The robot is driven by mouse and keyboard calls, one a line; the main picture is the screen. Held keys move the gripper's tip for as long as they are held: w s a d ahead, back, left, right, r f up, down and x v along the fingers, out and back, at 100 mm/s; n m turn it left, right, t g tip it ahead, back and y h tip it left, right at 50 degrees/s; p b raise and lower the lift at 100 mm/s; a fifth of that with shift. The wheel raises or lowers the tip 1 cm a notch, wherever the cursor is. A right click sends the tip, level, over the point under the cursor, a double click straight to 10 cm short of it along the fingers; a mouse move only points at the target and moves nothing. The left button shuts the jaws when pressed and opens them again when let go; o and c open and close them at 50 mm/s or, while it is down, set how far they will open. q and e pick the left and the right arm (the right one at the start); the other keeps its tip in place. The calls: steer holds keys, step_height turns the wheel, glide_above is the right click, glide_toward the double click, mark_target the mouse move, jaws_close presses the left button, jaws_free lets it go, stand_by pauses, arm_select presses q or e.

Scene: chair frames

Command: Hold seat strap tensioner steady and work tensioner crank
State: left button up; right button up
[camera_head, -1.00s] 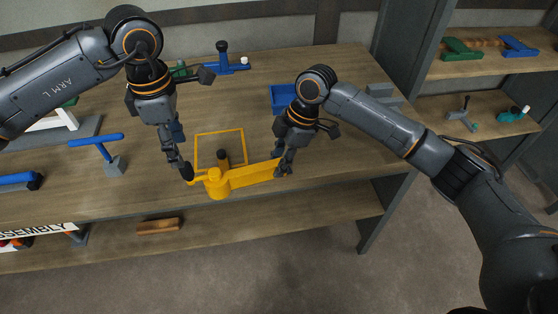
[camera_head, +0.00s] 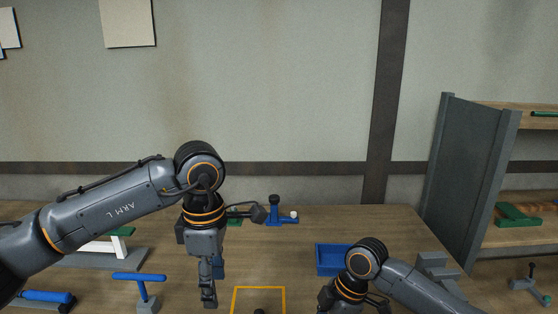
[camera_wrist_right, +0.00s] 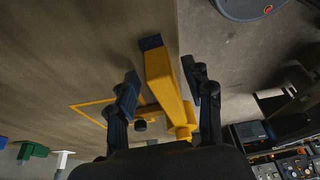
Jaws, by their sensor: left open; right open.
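The yellow tensioner shows in the right wrist view as a long bar (camera_wrist_right: 160,75) with a dark blue end, a round hub and a black knob (camera_wrist_right: 140,125). My right gripper (camera_wrist_right: 160,68) is open, with one finger on each side of the bar; I cannot tell whether they touch it. In the head view my left gripper (camera_head: 208,298) hangs open, fingers down, left of a yellow square outline (camera_head: 258,289). The tensioner's body and my right fingertips are below the head view's lower edge; only a dark knob top shows there.
A blue bin (camera_head: 330,259) stands on the bench behind my right gripper. A blue T-handle (camera_head: 139,277) stands to the left. A blue fixture (camera_head: 277,214) is at the back of the bench. A grey shelf unit (camera_head: 470,165) stands at the right.

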steer(key=shift+r, duration=0.1)
steer(key=v, duration=1.1)
steer(key=shift+d+r, duration=0.15)
steer(key=shift+r, duration=0.25)
steer(key=shift+s+f, duration=0.1)
